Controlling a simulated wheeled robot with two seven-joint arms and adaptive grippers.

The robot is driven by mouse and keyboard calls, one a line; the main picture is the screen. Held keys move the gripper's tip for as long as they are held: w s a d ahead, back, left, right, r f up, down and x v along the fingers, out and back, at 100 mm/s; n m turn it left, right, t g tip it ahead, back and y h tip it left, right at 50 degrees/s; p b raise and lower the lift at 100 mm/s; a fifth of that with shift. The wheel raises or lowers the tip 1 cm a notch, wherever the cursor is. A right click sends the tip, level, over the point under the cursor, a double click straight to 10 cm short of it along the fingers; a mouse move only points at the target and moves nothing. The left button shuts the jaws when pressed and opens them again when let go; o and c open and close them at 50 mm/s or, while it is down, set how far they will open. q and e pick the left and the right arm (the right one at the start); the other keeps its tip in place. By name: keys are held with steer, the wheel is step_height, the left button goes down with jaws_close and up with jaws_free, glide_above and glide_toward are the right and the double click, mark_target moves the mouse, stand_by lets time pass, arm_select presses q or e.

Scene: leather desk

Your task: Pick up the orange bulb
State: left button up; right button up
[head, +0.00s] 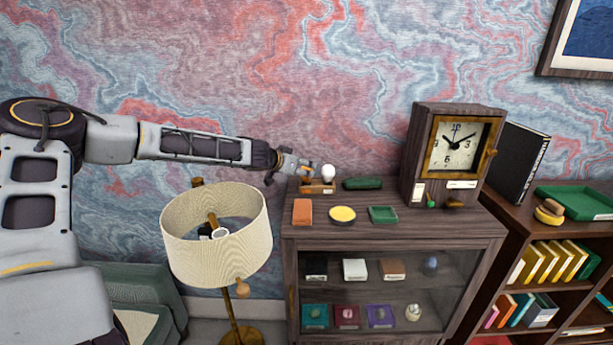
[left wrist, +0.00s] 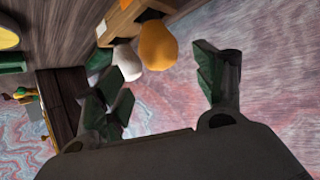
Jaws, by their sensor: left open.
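The orange bulb (left wrist: 157,46) shows in the left wrist view, standing on a wooden holder (left wrist: 128,16). A white bulb (left wrist: 126,62) is right beside it; in the head view the white bulb (head: 328,171) is just right of my left gripper (head: 298,165). My gripper seems to hide the orange bulb in the head view. In the left wrist view my left gripper (left wrist: 164,80) is open and empty. The orange bulb lies in line with the gap between its fingers, near the tips. I see no contact. My right gripper is not in view.
The dark wooden cabinet (head: 300,258) carries an orange block (head: 303,211), a yellow round piece (head: 342,214), a green tray (head: 383,214) and a dark green object (head: 362,184). A clock (head: 459,150) stands at the right. A floor lamp (head: 216,235) stands left of the cabinet.

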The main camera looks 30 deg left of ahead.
mark_target(304, 168)
arm_select(q)
steer(key=shift+w, duration=0.1)
steer(key=shift+x, duration=2.55)
steer(key=shift+a+f, duration=0.1)
steer(key=c, duration=1)
